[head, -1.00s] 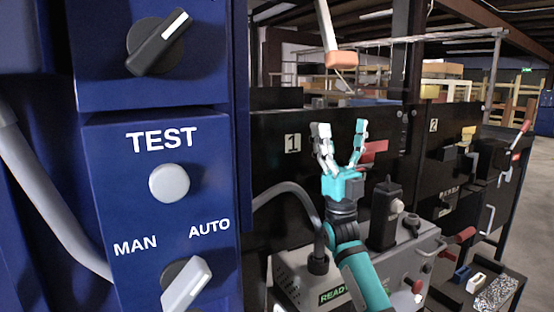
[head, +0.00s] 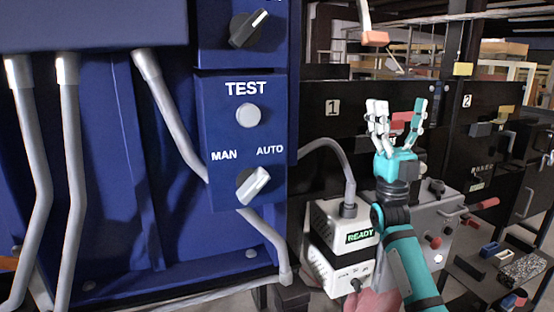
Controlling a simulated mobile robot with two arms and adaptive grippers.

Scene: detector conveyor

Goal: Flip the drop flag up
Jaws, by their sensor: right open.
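A red plate (head: 402,121), which looks like the drop flag, shows on the black panel marked 1 (head: 313,127). It is partly hidden behind my right gripper (head: 398,110), so I cannot tell how it is tilted. My right gripper is turquoise and white, points up with its fingers spread, and is open and empty. It is in front of the red plate in this view; I see no clear contact. My left gripper is not in view.
A blue cabinet with a TEST button (head: 249,115) and a MAN/AUTO knob (head: 253,185) fills the left. A grey unit with a READY display (head: 360,237) stands below my right gripper. An orange-ended hanging bar (head: 375,38) is above. Panel 2 (head: 467,101) is at right.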

